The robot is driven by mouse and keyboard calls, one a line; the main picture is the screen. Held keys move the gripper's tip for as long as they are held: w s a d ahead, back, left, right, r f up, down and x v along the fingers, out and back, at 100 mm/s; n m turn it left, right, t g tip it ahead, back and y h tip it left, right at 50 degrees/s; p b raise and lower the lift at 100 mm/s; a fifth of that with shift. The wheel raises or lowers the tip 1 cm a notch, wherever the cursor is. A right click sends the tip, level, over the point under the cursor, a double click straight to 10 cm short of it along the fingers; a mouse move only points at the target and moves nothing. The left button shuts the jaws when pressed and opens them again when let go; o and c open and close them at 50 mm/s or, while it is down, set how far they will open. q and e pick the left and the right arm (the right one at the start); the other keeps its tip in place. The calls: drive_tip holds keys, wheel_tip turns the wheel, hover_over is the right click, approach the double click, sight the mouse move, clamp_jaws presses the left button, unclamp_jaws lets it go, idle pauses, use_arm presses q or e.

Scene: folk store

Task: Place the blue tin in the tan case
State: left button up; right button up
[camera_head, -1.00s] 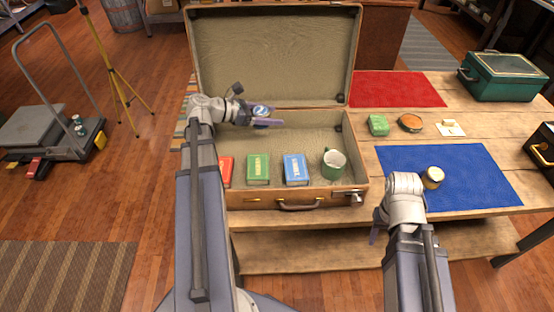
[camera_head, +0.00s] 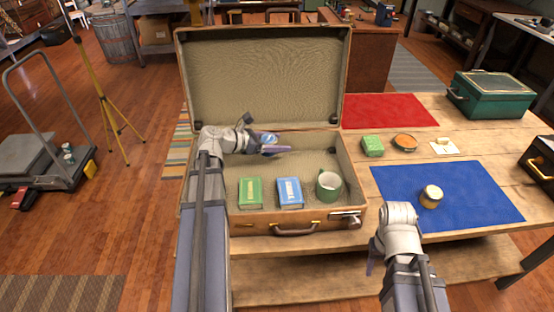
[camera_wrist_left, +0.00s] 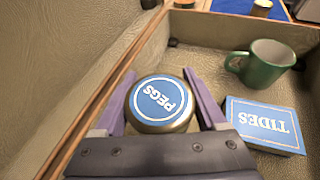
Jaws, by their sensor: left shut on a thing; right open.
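The tan case (camera_head: 246,217) stands open on the wooden table with its lid raised at the back. My left gripper (camera_head: 270,146) is shut on the blue tin (camera_head: 270,138), inside the case outline near its back wall. In the left wrist view, the round tin (camera_wrist_left: 160,103), labelled PEGS, sits upright between the two fingers. I cannot tell whether its base touches the case floor. My right gripper (camera_head: 372,256) is open near the table's front edge, mostly hidden by its arm.
A green book (camera_head: 250,192), a blue book (camera_head: 289,192) and a green mug (camera_head: 328,186) occupy the case's front. A blue mat (camera_head: 470,190) with a small jar (camera_head: 431,196), a red mat (camera_head: 385,110) and a green box (camera_head: 493,94) lie to the right.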

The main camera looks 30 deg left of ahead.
use_arm(q)
drive_tip(key=shift+f, duration=0.1)
wheel_tip(320, 180, down, 4)
drive_tip(key=b, duration=0.3)
drive_tip(key=shift+r+b, duration=0.25)
drive_tip(key=shift+b, duration=0.05)
drive_tip(key=shift+f+b, duration=0.5)
drive_tip(key=shift+f, duration=0.05)
drive_tip(key=shift+f, duration=0.1)
drive_tip(key=o, duration=1.2)
drive_tip(key=shift+c, duration=0.2)
drive_tip(key=shift+r, duration=0.2)
